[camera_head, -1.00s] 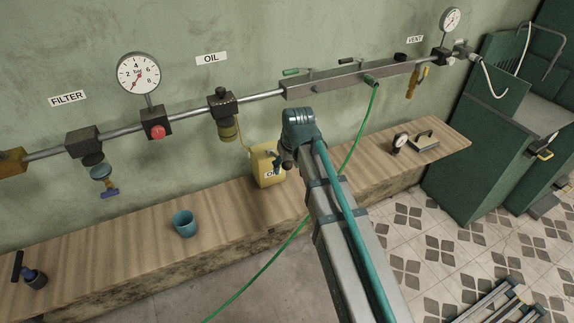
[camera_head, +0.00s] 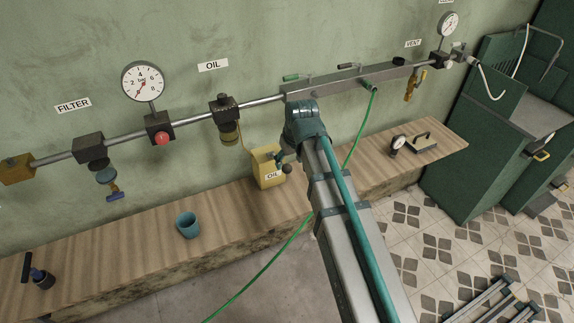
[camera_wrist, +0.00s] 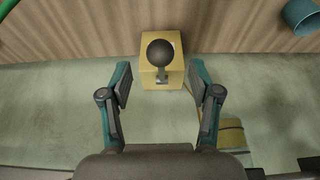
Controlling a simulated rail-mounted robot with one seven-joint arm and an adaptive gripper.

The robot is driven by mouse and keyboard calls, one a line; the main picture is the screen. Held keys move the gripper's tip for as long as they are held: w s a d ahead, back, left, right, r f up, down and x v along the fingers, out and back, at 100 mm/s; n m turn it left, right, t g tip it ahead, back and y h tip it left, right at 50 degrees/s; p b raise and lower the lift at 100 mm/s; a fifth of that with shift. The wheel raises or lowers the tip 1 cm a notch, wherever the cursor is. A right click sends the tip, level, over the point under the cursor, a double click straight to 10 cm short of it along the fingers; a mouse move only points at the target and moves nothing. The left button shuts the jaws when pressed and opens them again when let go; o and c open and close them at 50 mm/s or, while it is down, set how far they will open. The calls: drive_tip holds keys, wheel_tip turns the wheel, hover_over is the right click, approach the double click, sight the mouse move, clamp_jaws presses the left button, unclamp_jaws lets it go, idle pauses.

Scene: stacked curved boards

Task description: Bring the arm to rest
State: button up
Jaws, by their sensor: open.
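My arm reaches up from the bottom of the head view, and its teal end (camera_head: 303,120) hangs in front of the wall pipe. My gripper (camera_wrist: 160,78) is open in the wrist view, with its two fingers apart. No held object shows between the fingers. In the head view the oil can (camera_head: 263,168) stands on the wooden bench, partly hidden by my gripper's end.
The wooden bench (camera_head: 120,252) runs along the wall, with a teal cup (camera_head: 187,225) and a small gauge (camera_head: 397,145). A pipe with valves and a pressure gauge (camera_head: 143,82) runs above. A green hose (camera_head: 262,268) hangs down behind my arm. Green cabinets (camera_head: 475,150) stand at right.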

drive_tip(key=shift+s+d+r, duration=0.1)
drive_tip(key=shift+s+r, duration=0.1)
drive_tip(key=shift+r, duration=0.45)
drive_tip(key=shift+w, duration=0.15)
drive_tip(key=s+d+f+m+g+h+b, duration=0.1)
drive_tip(key=s+d+f, duration=0.4)
drive_tip(key=f, duration=0.6)
drive_tip(key=s+d+f+m+g+b, duration=0.15)
drive_tip(key=s+f, duration=0.45)
drive_tip(key=f, duration=0.6)
drive_tip(key=s+d+f+m+g+h+b, duration=0.15)
drive_tip(key=s+d+f, duration=0.4)
drive_tip(key=f, duration=0.55)
drive_tip(key=s+d+f+g+b, duration=0.1)
drive_tip(key=s+d+f+g, duration=0.1)
drive_tip(key=s+f, duration=0.4)
drive_tip(key=s+d+f+m+g+b, duration=0.1)
drive_tip(key=s+d+f+g, duration=0.1)
drive_tip(key=s+f, duration=0.5)
drive_tip(key=s+d+f+g+b, duration=0.1)
drive_tip(key=s+f, duration=0.5)
drive_tip(key=s, duration=0.9)
drive_tip(key=shift+s+d+f+m+g+y+b, duration=0.2)
drive_tip(key=shift+d+f+m+g+y+b, duration=0.2)
drive_tip(key=shift+d, duration=0.5)
